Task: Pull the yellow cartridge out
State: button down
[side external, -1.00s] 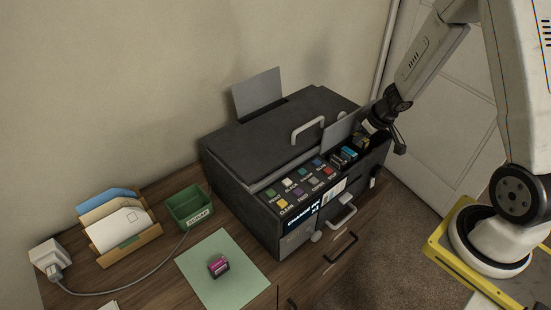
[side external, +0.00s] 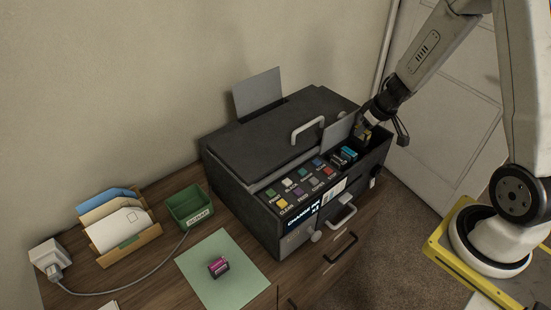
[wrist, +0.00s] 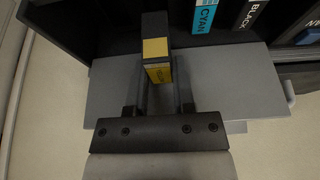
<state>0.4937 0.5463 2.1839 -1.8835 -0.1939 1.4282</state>
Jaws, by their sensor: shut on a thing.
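The yellow cartridge (wrist: 157,50), a dark block with a yellow face, sits between the fingers of my gripper (wrist: 160,78) in the wrist view. My gripper is shut on it. In the side external view, the cartridge (side external: 365,132) and my gripper (side external: 367,122) are at the right end of the printer's open bay (side external: 375,147). The cartridge's lower end is partly hidden, and I cannot tell whether it is clear of its slot. The cyan cartridge (wrist: 205,14) and black cartridge (wrist: 248,12) stand in the bay beside it.
The printer's raised grey flap (side external: 338,132) stands close to the left of my gripper. A magenta cartridge (side external: 218,267) lies on a green mat (side external: 235,288). A green tray (side external: 187,203) and a letter rack (side external: 140,240) stand at left.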

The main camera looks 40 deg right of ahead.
jog(key=shift+r, duration=0.6)
jog(key=shift+r, duration=0.1)
jog(key=shift+r, duration=1.5)
